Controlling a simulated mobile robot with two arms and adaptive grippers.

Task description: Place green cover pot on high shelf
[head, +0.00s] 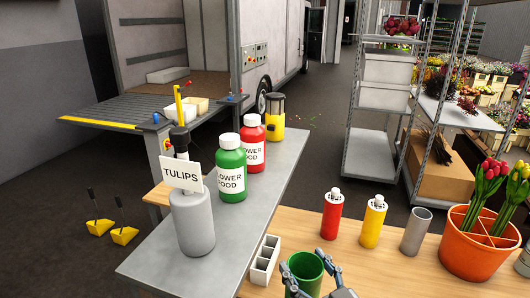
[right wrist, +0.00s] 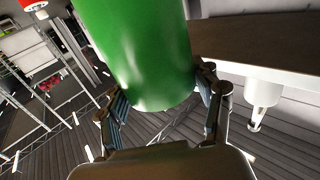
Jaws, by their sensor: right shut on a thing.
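A green cover pot (head: 306,268), open at the top, shows at the bottom edge of the head view, near the wooden table. My right gripper (head: 318,287) has its fingers on both sides of it and is shut on it. In the right wrist view the pot's smooth green wall (right wrist: 145,50) fills the top middle, between the two fingers (right wrist: 162,108). The pot's lower part is hidden in the head view. A grey metal rack (head: 385,100) with several shelves stands at the back right. My left gripper is not in view.
A grey counter (head: 275,190) holds a grey bottle (head: 192,222) with a TULIPS sign, green (head: 231,170) and red bottles, and a yellow-black container. The wooden table (head: 350,262) holds red and yellow cans, a grey cylinder (head: 416,232) and an orange tulip pot (head: 472,250). A white divided holder (head: 264,260) stands left of the green pot.

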